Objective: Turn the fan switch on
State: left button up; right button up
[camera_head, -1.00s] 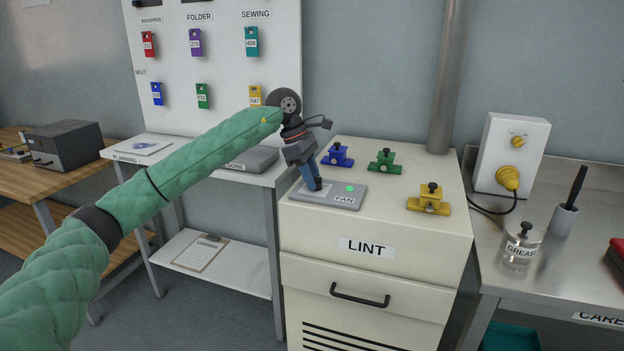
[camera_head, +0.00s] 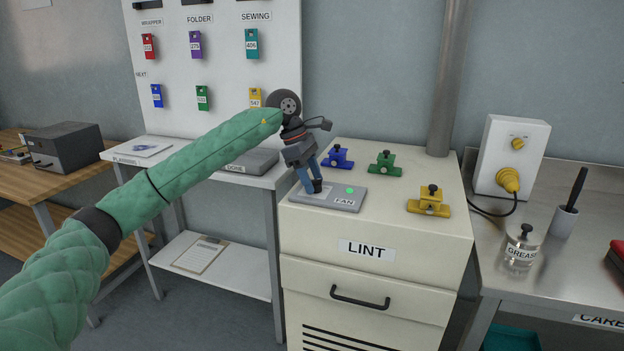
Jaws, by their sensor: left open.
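The fan switch plate (camera_head: 344,201) is a grey panel labelled FAN on top of the cream LINT cabinet (camera_head: 300,222), near its front left. A small green light (camera_head: 349,190) glows on it. My left gripper (camera_head: 313,187) points down over the left part of the plate, its fingertips at or just above the surface. Its jaws are open with a narrow gap. The gripper hides the switch lever, so its position cannot be seen. My right gripper is not in view.
Blue (camera_head: 338,157), green (camera_head: 383,163) and yellow (camera_head: 429,203) clamp-like blocks stand behind and right of the plate. A grey pipe (camera_head: 449,80) rises behind the cabinet. A steel bench with a grease jar (camera_head: 521,250) is at right, a white side table (camera_head: 225,268) at left.

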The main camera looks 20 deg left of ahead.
pick_arm(q)
jog(key=v, duration=0.6)
jog(key=shift+a+r+b, duration=0.1)
jog(key=shift+r+b, duration=0.15)
jog(key=shift+b, duration=0.05)
jog(key=shift+a+r, duration=0.2)
jog(key=shift+r, duration=0.3)
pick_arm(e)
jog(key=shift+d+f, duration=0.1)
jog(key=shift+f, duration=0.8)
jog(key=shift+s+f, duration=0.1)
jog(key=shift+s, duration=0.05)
